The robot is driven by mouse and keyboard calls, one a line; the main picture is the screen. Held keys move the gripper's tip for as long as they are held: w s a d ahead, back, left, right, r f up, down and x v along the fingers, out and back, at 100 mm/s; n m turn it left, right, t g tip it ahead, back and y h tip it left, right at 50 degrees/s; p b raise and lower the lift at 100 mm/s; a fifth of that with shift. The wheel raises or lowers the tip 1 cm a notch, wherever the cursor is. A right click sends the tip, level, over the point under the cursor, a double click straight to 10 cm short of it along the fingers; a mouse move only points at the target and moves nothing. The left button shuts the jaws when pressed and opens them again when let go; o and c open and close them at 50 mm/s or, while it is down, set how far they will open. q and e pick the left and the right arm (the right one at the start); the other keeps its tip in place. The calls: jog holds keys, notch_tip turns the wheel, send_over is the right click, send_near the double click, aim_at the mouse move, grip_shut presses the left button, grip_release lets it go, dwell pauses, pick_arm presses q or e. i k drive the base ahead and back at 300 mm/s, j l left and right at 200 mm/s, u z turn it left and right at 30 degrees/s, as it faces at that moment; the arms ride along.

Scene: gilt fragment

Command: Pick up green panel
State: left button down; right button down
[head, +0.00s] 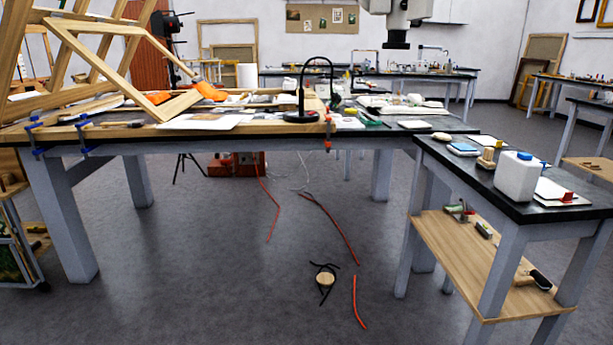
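I cannot make out a green panel for certain. A dark green and yellow flat piece (10,266) shows at the lower left, standing in a rack and cut off by the picture edge. A thin green item (372,118) lies among papers on the long table. Neither of my grippers is in view.
A long dark-topped table (400,126) with clamps, papers and a wooden frame (110,45) spans the middle. A side table (590,213) at right holds a white jug (517,177). Red cables (358,302) and a small round wooden piece (325,280) lie on otherwise open floor.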

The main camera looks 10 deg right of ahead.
aim_at(457, 208)
jog(key=i+z, duration=0.5)
jog(key=i+j+z, duration=0.1)
jog(key=i+z, duration=0.35)
jog(key=i+j+z, duration=0.25)
jog(key=z, duration=0.25)
jog(key=i+j+z, duration=0.65)
jog(key=j+z, duration=0.35)
